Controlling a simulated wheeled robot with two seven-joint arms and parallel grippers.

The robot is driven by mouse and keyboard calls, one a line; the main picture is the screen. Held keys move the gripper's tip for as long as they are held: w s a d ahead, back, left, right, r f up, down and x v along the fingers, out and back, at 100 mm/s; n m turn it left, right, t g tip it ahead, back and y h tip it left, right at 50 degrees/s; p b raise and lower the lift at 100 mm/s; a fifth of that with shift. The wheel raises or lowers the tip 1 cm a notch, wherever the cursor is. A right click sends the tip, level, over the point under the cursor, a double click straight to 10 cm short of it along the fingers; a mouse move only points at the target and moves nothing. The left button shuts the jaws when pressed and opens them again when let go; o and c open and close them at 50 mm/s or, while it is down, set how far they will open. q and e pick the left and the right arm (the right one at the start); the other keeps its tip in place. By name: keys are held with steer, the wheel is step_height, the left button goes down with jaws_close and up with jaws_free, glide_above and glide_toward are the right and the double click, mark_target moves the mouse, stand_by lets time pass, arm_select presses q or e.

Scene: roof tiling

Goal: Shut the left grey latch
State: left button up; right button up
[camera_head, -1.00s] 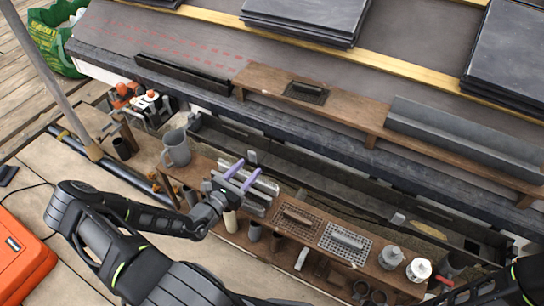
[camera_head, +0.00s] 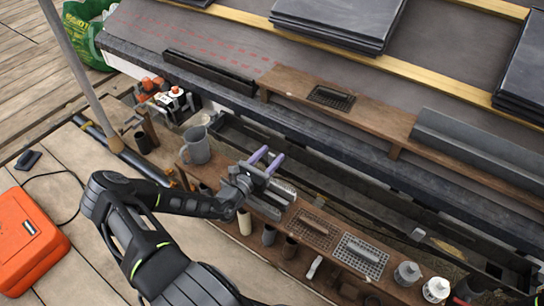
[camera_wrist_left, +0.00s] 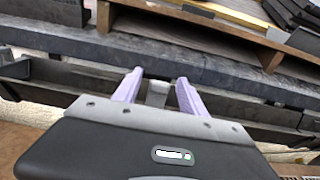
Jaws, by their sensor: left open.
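A small grey latch (camera_wrist_left: 158,92) stands up at the gutter (camera_wrist_left: 60,75) in the left wrist view, framed between the two purple fingers of my left gripper (camera_wrist_left: 159,78). I cannot tell whether the fingers touch it. In the head view my left gripper (camera_head: 268,158) reaches over the wooden shelf toward the dark gutter (camera_head: 325,185), fingers apart and empty. There its fingers hide most of the left latch. Another grey latch (camera_head: 417,234) sits farther right along the gutter.
A grey jug (camera_head: 197,146) stands left of my gripper on the shelf. Vent plates (camera_head: 361,255), capped bottles (camera_head: 436,289) and several cups line the shelf. A wooden plank (camera_head: 370,117) and slate stacks (camera_head: 335,20) lie beyond. An orange case (camera_head: 25,240) is on the floor.

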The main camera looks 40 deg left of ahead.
arm_select(q)
steer(key=shift+w, duration=0.6)
jaws_close()
